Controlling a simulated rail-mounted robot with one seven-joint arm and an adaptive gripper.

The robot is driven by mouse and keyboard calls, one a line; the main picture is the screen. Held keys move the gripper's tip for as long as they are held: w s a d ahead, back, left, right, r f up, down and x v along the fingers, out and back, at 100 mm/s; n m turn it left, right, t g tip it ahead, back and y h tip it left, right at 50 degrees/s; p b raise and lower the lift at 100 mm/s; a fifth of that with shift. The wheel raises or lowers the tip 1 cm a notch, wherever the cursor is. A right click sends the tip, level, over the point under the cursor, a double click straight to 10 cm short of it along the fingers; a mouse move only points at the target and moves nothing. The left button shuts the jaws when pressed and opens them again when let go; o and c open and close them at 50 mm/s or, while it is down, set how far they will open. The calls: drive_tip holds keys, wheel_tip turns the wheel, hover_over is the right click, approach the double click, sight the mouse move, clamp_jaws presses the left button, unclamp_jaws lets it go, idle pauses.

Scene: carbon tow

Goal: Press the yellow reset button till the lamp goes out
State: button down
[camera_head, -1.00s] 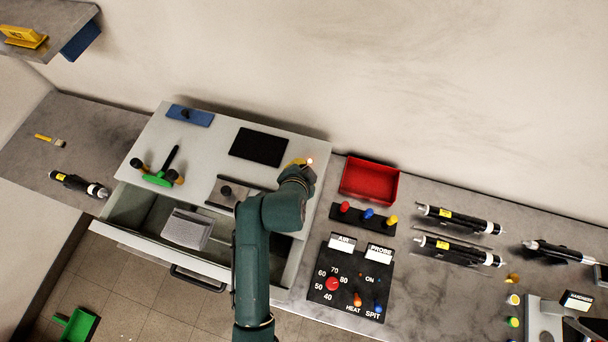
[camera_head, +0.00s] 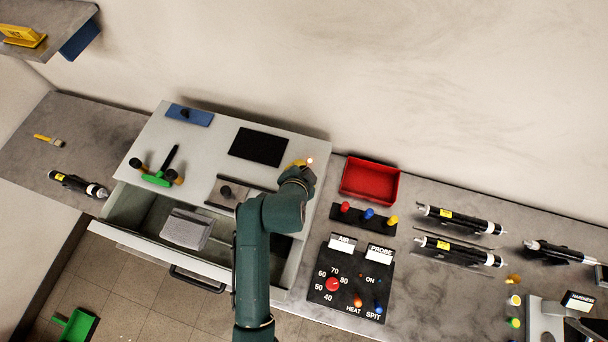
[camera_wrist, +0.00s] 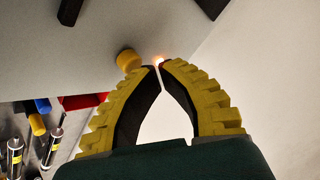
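The yellow button (camera_wrist: 128,60) is a short round cap on the pale cabinet top, seen in the wrist view just left of my fingertips. The lamp (camera_wrist: 158,59) glows orange-white right by the fingertips; it is also lit in the head view (camera_head: 309,160). My gripper (camera_wrist: 159,65) has ridged yellow fingers with black inner pads, tips together and nothing between them. In the head view my gripper (camera_head: 301,170) is at the cabinet's back right corner, and my wrist partly hides that spot. The button stands beside the left finger; I cannot tell if they touch.
A red tray (camera_head: 370,181) and a control panel (camera_head: 350,278) lie to the right.

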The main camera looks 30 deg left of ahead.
drive_tip(key=shift+f, duration=0.45)
idle(1.3)
drive_tip(key=shift+r+p, duration=0.65)
drive_tip(key=shift+r, duration=0.25)
wheel_tip(320, 180, up, 5)
drive_tip(key=p, duration=0.4)
drive_tip(key=shift+r+p, duration=0.1)
drive_tip(key=shift+p, duration=0.25)
